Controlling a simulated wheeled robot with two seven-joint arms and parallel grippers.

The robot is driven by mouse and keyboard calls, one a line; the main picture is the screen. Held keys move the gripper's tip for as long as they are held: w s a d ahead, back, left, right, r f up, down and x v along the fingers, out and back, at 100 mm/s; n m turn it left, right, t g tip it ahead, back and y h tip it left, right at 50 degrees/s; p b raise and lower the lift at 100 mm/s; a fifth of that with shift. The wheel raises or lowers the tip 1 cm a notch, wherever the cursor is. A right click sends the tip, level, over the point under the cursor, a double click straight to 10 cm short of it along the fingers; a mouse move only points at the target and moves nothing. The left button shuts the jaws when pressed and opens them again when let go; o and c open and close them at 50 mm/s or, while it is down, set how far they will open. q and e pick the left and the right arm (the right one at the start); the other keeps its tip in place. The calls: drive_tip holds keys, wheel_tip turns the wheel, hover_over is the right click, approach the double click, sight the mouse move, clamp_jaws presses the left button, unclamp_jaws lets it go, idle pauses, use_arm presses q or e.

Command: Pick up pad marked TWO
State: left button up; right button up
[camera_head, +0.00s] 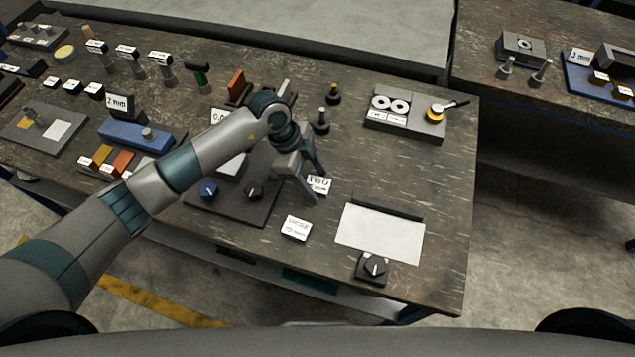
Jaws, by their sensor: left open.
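The pad marked TWO (319,184) is a small white label-topped piece lying on the dark worktable (420,195), in the middle of the head view. My left gripper (316,188) is open, with its fingers reaching down around or just above this pad. I cannot tell whether the fingers touch it. A similar white pad (296,228) with small print lies nearer the front edge, apart from the gripper. My right gripper is not in view.
A white sheet (380,234) and a black knob box (373,267) are at the front right. A box with two round dials (391,106) stands behind. A dark panel with a blue knob (209,190) lies under my left arm. Bare tabletop lies right of the gripper.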

sight(315, 183)
use_arm(q)
drive_tip(key=shift+c, duration=0.6)
clamp_jaws()
